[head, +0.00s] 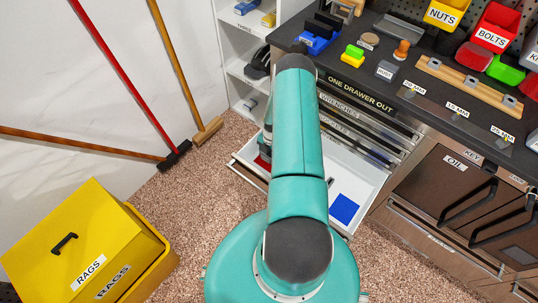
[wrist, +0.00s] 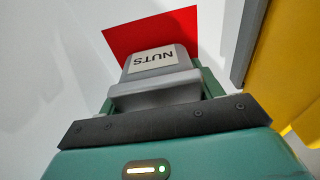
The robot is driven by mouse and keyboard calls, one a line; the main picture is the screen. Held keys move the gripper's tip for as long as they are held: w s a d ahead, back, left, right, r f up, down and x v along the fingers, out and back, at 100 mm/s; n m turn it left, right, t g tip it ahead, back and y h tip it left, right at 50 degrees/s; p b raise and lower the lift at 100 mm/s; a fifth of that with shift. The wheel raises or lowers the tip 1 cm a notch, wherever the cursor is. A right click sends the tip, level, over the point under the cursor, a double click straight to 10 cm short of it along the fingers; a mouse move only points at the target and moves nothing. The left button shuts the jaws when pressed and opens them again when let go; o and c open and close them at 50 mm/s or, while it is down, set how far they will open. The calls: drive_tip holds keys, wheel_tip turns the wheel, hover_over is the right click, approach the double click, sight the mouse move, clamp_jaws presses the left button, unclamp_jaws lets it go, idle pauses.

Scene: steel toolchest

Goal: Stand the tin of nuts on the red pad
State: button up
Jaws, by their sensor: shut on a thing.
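In the wrist view my gripper (wrist: 157,88) is shut on the grey tin of nuts (wrist: 150,94), with a finger at each side of it. The tin's white NUTS label (wrist: 153,60) reads upside down. The red pad (wrist: 122,38) shows behind the tin, which covers part of it; I cannot tell whether they touch. In the head view a small part of the red pad (head: 263,161) shows at the left end of the open white drawer. My arm hides the tin and most of my gripper there.
A blue pad (head: 344,208) lies at the right end of the drawer (head: 375,171). The dark worktop above carries several tools and bins. A yellow rags bin (head: 80,245) stands at lower left, and brooms lean on the left wall.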

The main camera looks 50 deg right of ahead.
drive_tip(key=shift+f, duration=0.1)
drive_tip(key=shift+f, duration=0.1)
drive_tip(key=o, duration=1.3)
drive_tip(key=r, duration=0.4)
drive_tip(key=d+r, duration=0.1)
drive_tip(key=r, duration=0.7)
drive_tip(key=shift+w+d+r, duration=0.1)
drive_tip(key=shift+d+r, duration=0.15)
drive_tip(key=shift+r, duration=0.05)
